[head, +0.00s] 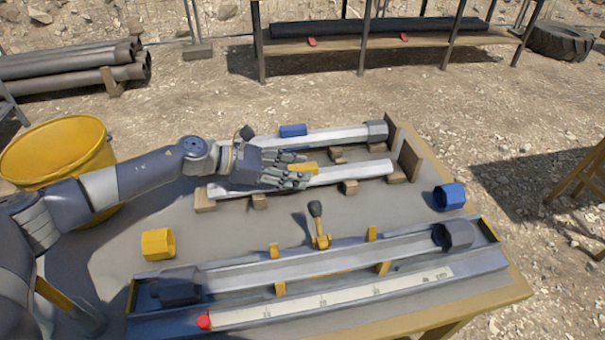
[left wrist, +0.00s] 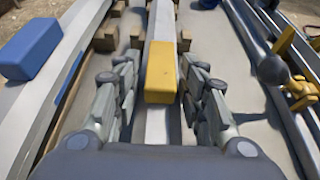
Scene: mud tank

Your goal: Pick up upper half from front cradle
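The upper half, a pale grey bar (head: 345,173) with a yellow block (head: 311,168) on it, lies on the front wooden cradle (head: 398,174). In the left wrist view the yellow block (left wrist: 161,73) sits between my fingers. My left gripper (head: 298,168) is open over the bar, one finger set on each side of it. The left wrist view shows gaps between the fingers and the block. My right gripper is not in view.
Behind lies a similar bar (head: 340,136) with a blue block (head: 293,130). In front, a long grey trough (head: 480,262) holds another bar, with an upright black-knobbed lever (head: 317,222) behind it. A yellow ring (head: 158,244) and blue ring (head: 449,196) stand on the table. A yellow bucket (head: 60,150) stands left.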

